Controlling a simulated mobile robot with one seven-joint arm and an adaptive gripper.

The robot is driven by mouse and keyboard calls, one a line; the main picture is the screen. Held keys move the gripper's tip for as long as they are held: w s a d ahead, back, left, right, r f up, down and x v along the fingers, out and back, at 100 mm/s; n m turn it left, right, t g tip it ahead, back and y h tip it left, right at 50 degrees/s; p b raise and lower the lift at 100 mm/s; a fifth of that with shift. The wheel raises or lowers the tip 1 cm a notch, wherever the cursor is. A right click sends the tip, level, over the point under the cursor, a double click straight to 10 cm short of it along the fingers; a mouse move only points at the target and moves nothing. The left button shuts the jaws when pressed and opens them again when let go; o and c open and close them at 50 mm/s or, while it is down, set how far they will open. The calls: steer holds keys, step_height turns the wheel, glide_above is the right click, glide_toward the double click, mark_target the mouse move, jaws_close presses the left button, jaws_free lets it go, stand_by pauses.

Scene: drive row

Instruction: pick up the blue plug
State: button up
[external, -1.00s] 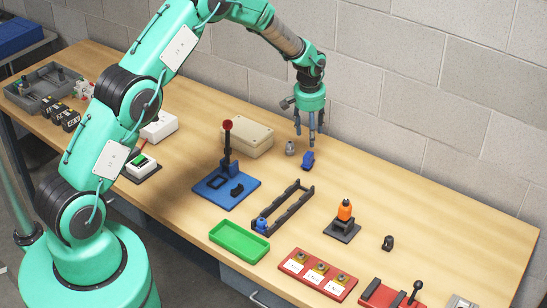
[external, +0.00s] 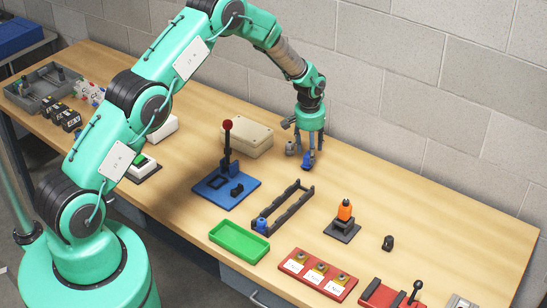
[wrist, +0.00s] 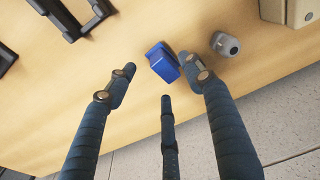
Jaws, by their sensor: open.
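A blue plug (external: 308,163), a small blocky blue piece, lies on the table below my gripper (external: 306,152). In the wrist view the blue plug (wrist: 162,62) lies just beyond and between the tips of the two outer fingers. My gripper (wrist: 160,78) has three dark fingers, spread open with nothing held. The third, middle finger points toward the blue plug from below in that view. In the external view the fingers partly hide the plug. I cannot tell whether any finger touches it.
A grey knob-like piece (wrist: 225,44) sits close beside the plug. A beige box (external: 247,140) and a blue base with a red-topped lever (external: 228,187) stand to the left. A black rack (external: 286,214) with another blue piece (external: 261,224) is in front.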

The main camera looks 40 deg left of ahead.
mark_target(308, 161)
steer(key=shift+f, duration=0.3)
steer(key=shift+f, duration=0.1)
steer(key=shift+w+a+f+p, duration=0.1)
steer(key=shift+w+f+p, duration=0.1)
steer(key=shift+f, duration=1.05)
steer(key=shift+w+a+f+p, duration=0.1)
steer(key=shift+w+f, duration=0.05)
steer(key=shift+f, duration=1.1)
steer(key=c, duration=1.1)
